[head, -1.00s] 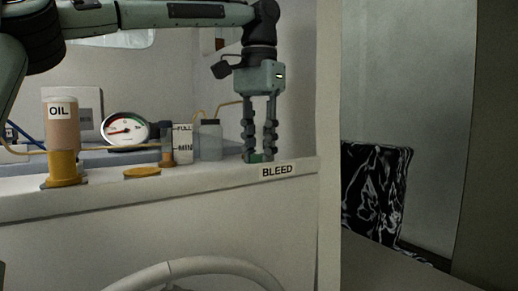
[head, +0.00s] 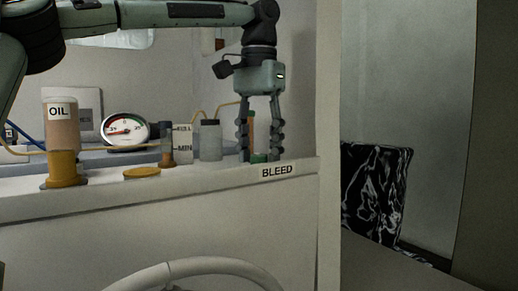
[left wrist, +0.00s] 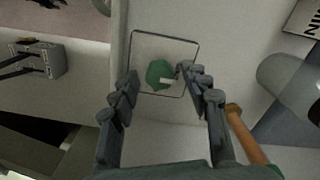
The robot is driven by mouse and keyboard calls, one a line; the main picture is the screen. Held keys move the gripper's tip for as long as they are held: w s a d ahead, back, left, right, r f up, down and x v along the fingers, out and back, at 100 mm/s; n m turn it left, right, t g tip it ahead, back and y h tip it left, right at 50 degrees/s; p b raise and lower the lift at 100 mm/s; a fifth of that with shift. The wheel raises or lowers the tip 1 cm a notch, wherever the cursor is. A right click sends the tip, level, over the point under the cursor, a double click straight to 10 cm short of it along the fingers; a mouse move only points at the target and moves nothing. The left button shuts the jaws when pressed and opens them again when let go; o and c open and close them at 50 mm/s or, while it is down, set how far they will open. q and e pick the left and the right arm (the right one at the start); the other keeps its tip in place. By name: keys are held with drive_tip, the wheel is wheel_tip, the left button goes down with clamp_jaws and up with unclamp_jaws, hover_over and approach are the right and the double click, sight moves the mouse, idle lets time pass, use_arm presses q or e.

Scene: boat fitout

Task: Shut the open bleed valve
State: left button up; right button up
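The bleed valve shows as a green knob (head: 259,158) on the white ledge, behind the BLEED label (head: 277,171). In the left wrist view the knob (left wrist: 157,74) has a pale pointer mark directed to the right, and a thin dark square outline surrounds it. My left gripper (head: 258,154) points down over the knob, one finger on each side. It is open. In the left wrist view gaps show between the knob and the fingertips (left wrist: 158,76), the right one smaller. My right gripper is in neither view.
An orange-brown upright part (left wrist: 245,135) stands close by my gripper. A clear bottle (head: 209,140), gauge (head: 125,130), yellow cap (head: 142,172) and OIL container (head: 60,130) stand left along the ledge. A wall edge (head: 328,150) rises at the right.

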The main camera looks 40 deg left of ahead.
sight(259, 155)
use_arm(q)
drive_tip(key=shift+r, duration=3.75)
